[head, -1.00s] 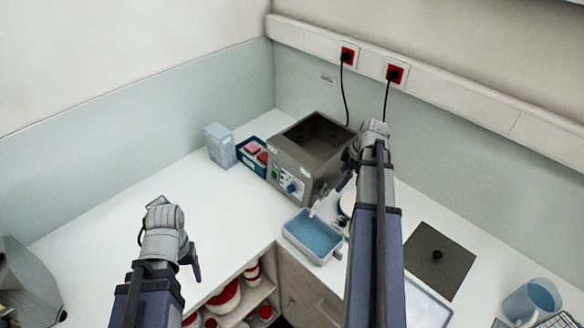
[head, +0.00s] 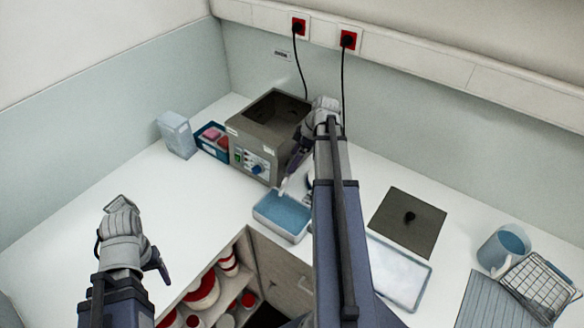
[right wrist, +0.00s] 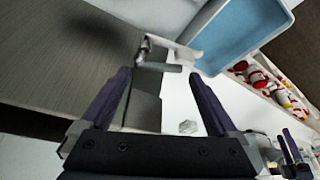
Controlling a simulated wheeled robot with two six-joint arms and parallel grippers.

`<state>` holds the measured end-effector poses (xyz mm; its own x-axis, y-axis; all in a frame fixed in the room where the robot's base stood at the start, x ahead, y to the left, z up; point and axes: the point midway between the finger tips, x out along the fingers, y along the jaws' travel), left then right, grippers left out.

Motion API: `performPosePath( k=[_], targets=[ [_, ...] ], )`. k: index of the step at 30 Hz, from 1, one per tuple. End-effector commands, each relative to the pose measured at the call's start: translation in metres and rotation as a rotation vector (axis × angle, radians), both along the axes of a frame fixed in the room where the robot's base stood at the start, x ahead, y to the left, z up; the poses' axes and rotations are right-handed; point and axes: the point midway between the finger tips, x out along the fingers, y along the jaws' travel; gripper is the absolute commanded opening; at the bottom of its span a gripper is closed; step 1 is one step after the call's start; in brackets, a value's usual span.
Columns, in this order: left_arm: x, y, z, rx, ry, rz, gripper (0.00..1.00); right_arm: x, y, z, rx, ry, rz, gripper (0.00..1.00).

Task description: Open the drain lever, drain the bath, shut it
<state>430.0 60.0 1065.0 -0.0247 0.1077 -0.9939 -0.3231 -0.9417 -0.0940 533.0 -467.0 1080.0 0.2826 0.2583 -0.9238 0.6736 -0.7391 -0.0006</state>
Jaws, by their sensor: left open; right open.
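The grey metal bath (head: 250,146) stands at the back corner of the counter, with a control panel on its front and an open top. The drain lever (right wrist: 172,67) and its metal fitting show on the bath's side in the right wrist view. A pale spout (right wrist: 190,53) beside it points toward the blue-filled tray (head: 283,216), also in the wrist view (right wrist: 240,38). My right gripper (head: 296,160) is open by the bath; in the wrist view (right wrist: 158,95) the lever lies ahead of its spread, empty fingers. My left gripper (head: 160,266) is open and empty over the left counter.
A grey lid with a black knob (head: 408,222), a white tray (head: 398,270), a blue jug (head: 503,248) and a wire basket (head: 542,285) lie to the right. A clear container (head: 177,135) and a blue box (head: 212,142) stand left of the bath. The left counter is clear.

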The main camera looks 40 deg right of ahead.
Motion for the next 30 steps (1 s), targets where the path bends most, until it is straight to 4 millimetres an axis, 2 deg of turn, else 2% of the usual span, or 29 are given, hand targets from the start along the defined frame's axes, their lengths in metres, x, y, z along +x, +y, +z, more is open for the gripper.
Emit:
performPosePath(
  k=[1, 4, 14, 30],
  targets=[
    [0.0000, 0.0000, -0.0119, 0.000, 0.000, -0.002, 0.68, 0.0021, 0.0017, -0.0120, 0.000, 0.000, 0.000, 0.95],
    [0.0001, 0.0001, -0.0180, 0.001, 0.000, -0.004, 0.68, 0.0046, 0.0041, -0.0181, 0.000, 0.000, 0.000, 0.95],
    [0.0000, 0.0000, -0.0183, 0.001, 0.000, -0.005, 0.68, 0.0059, 0.0054, -0.0183, 0.000, 0.000, 0.000, 0.95],
    [0.0001, 0.0001, -0.0184, 0.001, 0.000, -0.004, 0.68, 0.0057, 0.0052, -0.0184, 0.000, 0.000, 0.000, 0.34]
  ],
)
